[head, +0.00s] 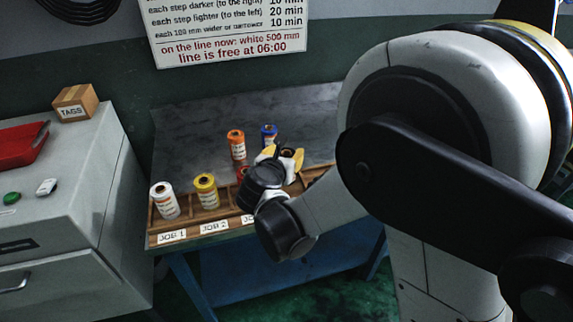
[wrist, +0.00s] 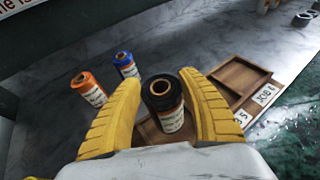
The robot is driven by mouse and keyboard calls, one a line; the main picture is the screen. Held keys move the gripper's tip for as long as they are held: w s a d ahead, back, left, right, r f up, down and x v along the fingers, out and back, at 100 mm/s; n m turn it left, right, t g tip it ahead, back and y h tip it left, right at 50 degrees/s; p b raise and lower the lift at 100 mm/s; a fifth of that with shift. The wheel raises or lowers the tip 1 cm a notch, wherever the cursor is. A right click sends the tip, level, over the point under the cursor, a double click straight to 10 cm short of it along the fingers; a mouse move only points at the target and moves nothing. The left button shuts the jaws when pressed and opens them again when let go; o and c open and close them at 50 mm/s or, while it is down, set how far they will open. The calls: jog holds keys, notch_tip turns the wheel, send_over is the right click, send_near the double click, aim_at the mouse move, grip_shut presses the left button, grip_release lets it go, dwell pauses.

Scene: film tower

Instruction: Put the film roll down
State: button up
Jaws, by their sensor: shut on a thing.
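My gripper (head: 283,156) is over the wooden tray on the table. In the head view my gripper and wrist hide most of that part of the tray. The wooden tray (head: 189,228) has divided compartments with job labels along its front.
A white roll (head: 164,200) stands at JOB 1 and a yellow roll (head: 206,191) at JOB 2. A red-orange roll (head: 242,173) shows partly beside my wrist. An orange roll (head: 237,145) and a blue roll (head: 269,134) stand behind the tray. An empty compartment (wrist: 238,78) lies right of the held roll.

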jog(key=shift+f+b, duration=0.8)
jog(key=shift+f, duration=0.9)
jog(key=shift+f, duration=0.2)
jog(key=o, duration=1.4)
jog(key=shift+r, duration=0.15)
